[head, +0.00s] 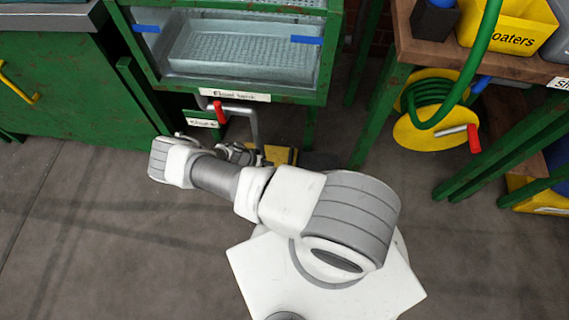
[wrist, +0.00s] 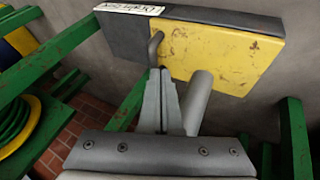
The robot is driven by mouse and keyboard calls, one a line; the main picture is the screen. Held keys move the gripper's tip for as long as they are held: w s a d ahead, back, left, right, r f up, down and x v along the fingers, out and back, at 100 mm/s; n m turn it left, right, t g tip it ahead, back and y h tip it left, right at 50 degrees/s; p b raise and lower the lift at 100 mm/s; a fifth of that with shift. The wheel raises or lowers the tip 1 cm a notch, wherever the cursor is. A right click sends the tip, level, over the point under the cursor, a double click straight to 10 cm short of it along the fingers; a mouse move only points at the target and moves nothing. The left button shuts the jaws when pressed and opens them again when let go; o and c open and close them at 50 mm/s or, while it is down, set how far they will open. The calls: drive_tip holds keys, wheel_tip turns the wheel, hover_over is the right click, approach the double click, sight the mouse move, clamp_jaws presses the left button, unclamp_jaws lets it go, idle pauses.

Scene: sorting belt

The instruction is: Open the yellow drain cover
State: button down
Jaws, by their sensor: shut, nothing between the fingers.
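The yellow drain cover (wrist: 225,52) is a rust-flecked plate on a dark box with a white label along one edge. It lies flat against the box in the wrist view. A bent grey handle (wrist: 155,47) stands on the cover near its left end. My gripper (wrist: 162,72) is shut and empty, its fingertips right by the handle; I cannot tell if they touch it. In the head view the cover (head: 279,154) shows at floor level beneath the green frame, partly hidden by my arm. My gripper (head: 240,153) is beside its left side there, mostly hidden.
A grey pipe (wrist: 198,100) comes down close beside my fingers, from under the green stand (head: 222,96). A red-handled lever (head: 220,112) is above. The yellow hose reel (head: 430,112) stands right. Green legs flank the cover. The floor (head: 100,230) at front left is clear.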

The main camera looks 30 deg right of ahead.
drive_tip(key=b+x, duration=0.3)
drive_tip(key=x, duration=0.7)
drive_tip(key=shift+b, duration=0.35)
drive_tip(key=shift+s+d, duration=0.1)
drive_tip(key=shift+s, duration=0.05)
